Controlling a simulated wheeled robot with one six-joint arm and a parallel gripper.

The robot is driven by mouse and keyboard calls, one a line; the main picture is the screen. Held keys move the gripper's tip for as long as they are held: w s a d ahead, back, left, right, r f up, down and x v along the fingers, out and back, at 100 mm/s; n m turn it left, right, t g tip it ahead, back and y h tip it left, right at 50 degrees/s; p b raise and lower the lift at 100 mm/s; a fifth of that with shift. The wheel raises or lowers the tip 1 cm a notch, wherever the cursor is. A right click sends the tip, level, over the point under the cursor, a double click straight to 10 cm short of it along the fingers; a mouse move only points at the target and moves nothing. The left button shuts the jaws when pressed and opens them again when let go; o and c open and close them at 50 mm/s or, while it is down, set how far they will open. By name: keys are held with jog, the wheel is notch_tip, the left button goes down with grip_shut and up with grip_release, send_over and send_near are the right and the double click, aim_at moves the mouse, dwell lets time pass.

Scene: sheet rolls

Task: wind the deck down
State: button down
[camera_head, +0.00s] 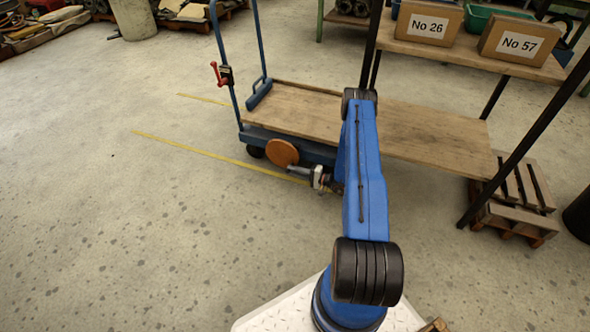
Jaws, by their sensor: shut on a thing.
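A blue trolley carries a flat wooden deck (300,112), which sits low and looks level. A round orange-brown disc (282,153) is on the trolley's near side, below the deck edge. A small grey handle (299,170) shows at the disc's lower right. My gripper (315,176) is at this handle, just right of the disc, and is shut on it. The fingertips are small in view, and my blue arm hides part of the trolley's side and deck.
A red lever (217,73) is on the trolley's left upright. A wooden shelf rack with boxes No 26 (428,22) and No 57 (520,42) stands at the right, beside a pallet (515,205). Yellow lines (190,147) mark the floor.

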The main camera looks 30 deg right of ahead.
jog(key=shift+w+a+f+t+y, duration=0.25)
jog(key=shift+f+t+y, duration=0.1)
jog(key=shift+f+t, duration=0.1)
jog(key=shift+w+a+f+t+y, duration=0.1)
jog(key=shift+a+f+t+y, duration=0.1)
jog(key=shift+f+t+y, duration=0.25)
jog(key=shift+w+a+f+t+y, duration=0.2)
jog(key=shift+a+f+t+y, duration=0.1)
jog(key=shift+f+t, duration=0.2)
jog(key=c, duration=1.6)
grip_release()
jog(key=shift+w, duration=0.1)
jog(key=shift+c, duration=0.2)
jog(key=shift+d, duration=0.1)
jog(key=s+d, duration=0.8)
jog(key=s, duration=0.2)
jog(key=shift+s+f, duration=0.15)
jog(key=shift+f, duration=0.05)
